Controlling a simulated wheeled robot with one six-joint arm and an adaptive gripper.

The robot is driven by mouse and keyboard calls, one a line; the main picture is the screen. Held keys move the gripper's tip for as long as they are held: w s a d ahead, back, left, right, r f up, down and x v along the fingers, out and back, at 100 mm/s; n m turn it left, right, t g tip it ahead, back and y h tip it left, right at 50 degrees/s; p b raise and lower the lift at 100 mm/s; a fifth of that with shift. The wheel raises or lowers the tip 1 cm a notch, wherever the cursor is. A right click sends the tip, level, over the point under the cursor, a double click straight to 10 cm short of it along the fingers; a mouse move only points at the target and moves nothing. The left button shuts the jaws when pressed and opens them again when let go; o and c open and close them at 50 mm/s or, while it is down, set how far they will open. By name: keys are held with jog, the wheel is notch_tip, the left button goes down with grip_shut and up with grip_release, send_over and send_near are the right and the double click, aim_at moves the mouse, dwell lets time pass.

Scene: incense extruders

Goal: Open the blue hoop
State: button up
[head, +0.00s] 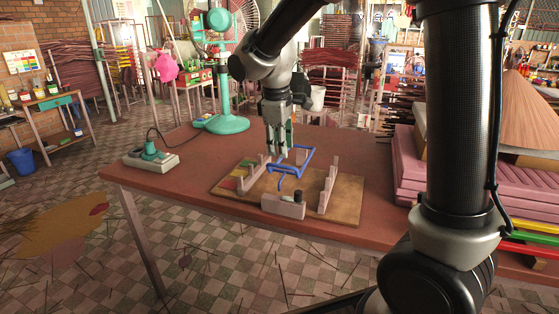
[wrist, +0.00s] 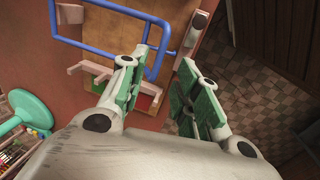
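The blue hoop (head: 309,159) is a bent tube frame on a wooden board (head: 347,207) on the table. In the wrist view the hoop (wrist: 92,47) spans the upper left, and one side bar runs close by the tip of my left finger. My gripper (head: 283,151) points down at the hoop's left part in the head view. In the wrist view my gripper (wrist: 167,55) has its green-padded fingers apart, with nothing clasped between them. I cannot tell whether the side bar touches a finger.
Pale notched uprights (head: 327,188) and a small block with a dark knob (head: 284,206) stand on the board. Pink stacked slabs (head: 415,172) lie at right.

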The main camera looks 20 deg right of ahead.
aim_at(282, 166)
jog(key=f, duration=0.3)
jog(key=w+f, duration=0.1)
jog(key=f, duration=0.1)
jog(key=shift+d+f, duration=0.35)
jog(key=shift+d, duration=0.05)
jog(key=shift+s, duration=0.1)
grip_shut()
